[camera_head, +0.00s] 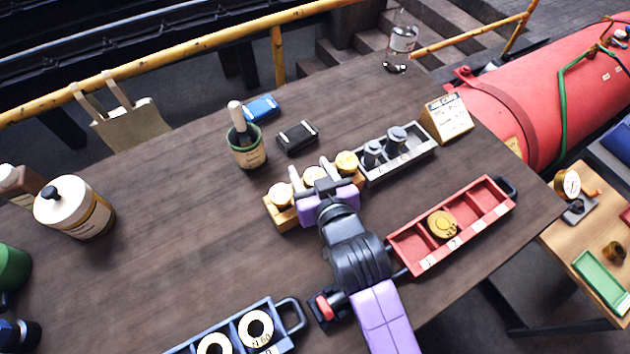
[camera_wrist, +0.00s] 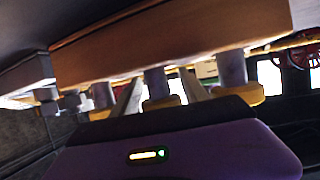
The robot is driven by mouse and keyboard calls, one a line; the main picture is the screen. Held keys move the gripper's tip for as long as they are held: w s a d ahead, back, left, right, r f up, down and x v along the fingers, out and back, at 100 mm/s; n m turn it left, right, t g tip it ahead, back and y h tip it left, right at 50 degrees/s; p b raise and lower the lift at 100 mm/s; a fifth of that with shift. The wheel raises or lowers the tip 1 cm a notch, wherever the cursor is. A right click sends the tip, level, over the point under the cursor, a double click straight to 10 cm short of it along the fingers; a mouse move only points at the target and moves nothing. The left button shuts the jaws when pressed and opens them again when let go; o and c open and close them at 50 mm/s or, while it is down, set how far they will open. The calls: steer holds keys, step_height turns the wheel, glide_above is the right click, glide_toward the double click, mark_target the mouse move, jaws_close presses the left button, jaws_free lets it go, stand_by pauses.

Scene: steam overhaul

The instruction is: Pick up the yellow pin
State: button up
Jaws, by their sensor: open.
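Several yellow-headed pins stand in a row in a wooden block (camera_head: 272,209) on the dark table. The left pin (camera_head: 281,192), middle pin (camera_head: 313,175) and right pin (camera_head: 347,161) show in the head view. My gripper (camera_head: 309,170) is open at the block, its fingers on either side of the middle pin. In the wrist view the block (camera_wrist: 180,40) appears at the top with grey shafts and yellow heads below it. The middle pin (camera_wrist: 160,103) lies between my fingers (camera_wrist: 160,78) there. Contact cannot be told.
A grey tray (camera_head: 424,156) with dark parts stands right of the block. A red tray (camera_head: 488,190) with a gold disc is nearer right.

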jaws_close()
steer(key=shift+r, duration=0.1)
steer(key=shift+r, duration=0.1)
step_height(320, 180, up, 20)
stand_by(0.7)
